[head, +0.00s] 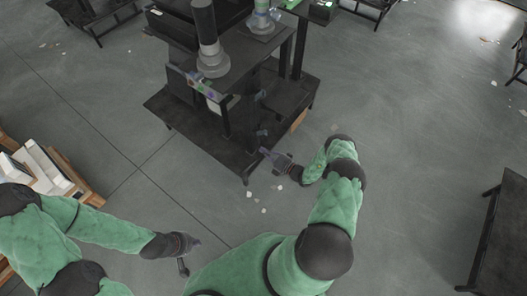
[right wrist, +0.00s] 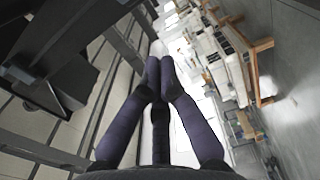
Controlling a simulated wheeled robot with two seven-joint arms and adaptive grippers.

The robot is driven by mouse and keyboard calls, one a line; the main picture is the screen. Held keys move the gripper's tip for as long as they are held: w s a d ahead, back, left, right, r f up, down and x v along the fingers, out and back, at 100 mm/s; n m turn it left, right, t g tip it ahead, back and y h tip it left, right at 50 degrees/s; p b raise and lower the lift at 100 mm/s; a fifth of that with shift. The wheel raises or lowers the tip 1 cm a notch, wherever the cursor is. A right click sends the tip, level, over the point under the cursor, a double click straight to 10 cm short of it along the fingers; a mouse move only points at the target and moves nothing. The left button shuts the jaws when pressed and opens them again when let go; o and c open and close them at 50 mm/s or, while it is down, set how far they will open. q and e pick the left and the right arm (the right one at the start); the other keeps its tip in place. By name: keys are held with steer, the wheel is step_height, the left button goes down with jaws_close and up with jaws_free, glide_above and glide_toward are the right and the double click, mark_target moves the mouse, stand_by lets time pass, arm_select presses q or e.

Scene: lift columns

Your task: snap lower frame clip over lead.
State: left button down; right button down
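The dark frame stand (head: 205,135) with a low base shelf stands at the top centre of the head view. I cannot make out the lower frame clip or the lead on it. My right gripper (head: 266,154) is by the stand's near right lower corner. In the right wrist view its purple fingers (right wrist: 160,62) come together at the tips, and I see nothing held between them. My left gripper (head: 190,255) is low at the left, well away from the stand, with its fingers spread and nothing between them.
A grey and black column (head: 211,45) rises from the stand's upper deck. Small coloured parts (head: 199,86) sit at the deck's left edge. Pale scraps (head: 263,210) lie on the floor. A wooden pallet with white boxes (head: 45,170) is at left, a dark table (head: 503,235) at right.

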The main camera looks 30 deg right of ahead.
steer(key=w+d+b, duration=0.3)
steer(key=d+b, duration=0.2)
steer(key=d, duration=0.3)
steer(key=shift+w, duration=0.15)
stand_by(1.0)
steer(key=shift+x, duration=1.05)
stand_by(0.3)
steer(key=v, duration=0.7)
stand_by(0.5)
stand_by(0.4)
